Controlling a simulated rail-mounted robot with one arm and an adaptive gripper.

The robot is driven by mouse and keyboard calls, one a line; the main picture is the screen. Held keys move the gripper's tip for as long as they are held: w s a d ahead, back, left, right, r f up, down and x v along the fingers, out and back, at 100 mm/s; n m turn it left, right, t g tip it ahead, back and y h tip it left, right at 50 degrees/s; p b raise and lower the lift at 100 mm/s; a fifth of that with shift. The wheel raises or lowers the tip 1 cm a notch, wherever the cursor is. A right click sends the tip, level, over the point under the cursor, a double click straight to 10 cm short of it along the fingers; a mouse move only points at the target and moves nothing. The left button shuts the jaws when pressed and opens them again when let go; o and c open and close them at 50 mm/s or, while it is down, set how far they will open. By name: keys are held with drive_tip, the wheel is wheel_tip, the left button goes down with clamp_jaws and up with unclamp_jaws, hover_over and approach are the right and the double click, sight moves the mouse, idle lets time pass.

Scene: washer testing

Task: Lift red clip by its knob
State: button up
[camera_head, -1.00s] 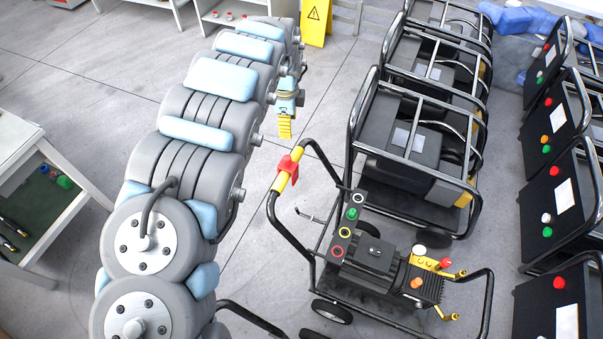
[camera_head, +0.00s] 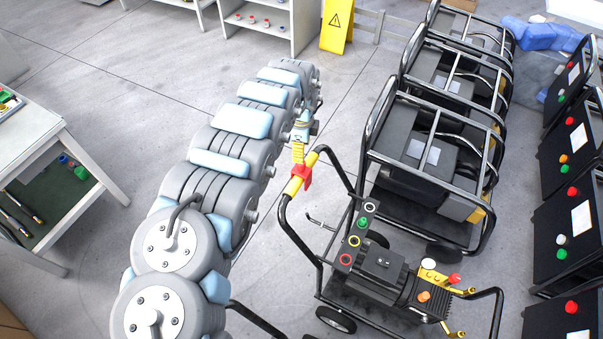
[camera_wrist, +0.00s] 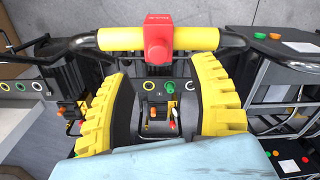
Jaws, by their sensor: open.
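The red clip (camera_head: 305,175) sits on the yellow grip section (camera_head: 292,187) of the black push handle of the nearest washer cart. In the wrist view the red clip (camera_wrist: 158,42) straddles the yellow bar (camera_wrist: 120,39), with its knob facing the camera. My gripper (camera_head: 298,153) is close above and behind the clip in the head view. In the wrist view my gripper's two yellow ribbed fingers (camera_wrist: 163,70) are spread apart. The clip appears just beyond the gap between their tips. Nothing is held, and I cannot tell whether a fingertip touches the handle.
The washer cart's pump unit (camera_head: 377,263) stands below the handle, with colored knobs and rings on its panel. More framed machines (camera_head: 430,160) stand behind. Black control panels (camera_head: 563,215) line the right. A white table (camera_head: 40,140) is at left, and a yellow warning sign (camera_head: 337,25) at the back.

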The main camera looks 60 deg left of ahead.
sight(302, 167)
drive_tip(key=shift+d+f, duration=0.2)
drive_tip(key=shift+f, duration=3.55)
drive_tip(key=shift+f+b, duration=0.45)
drive_tip(key=shift+f, duration=0.35)
clamp_jaws()
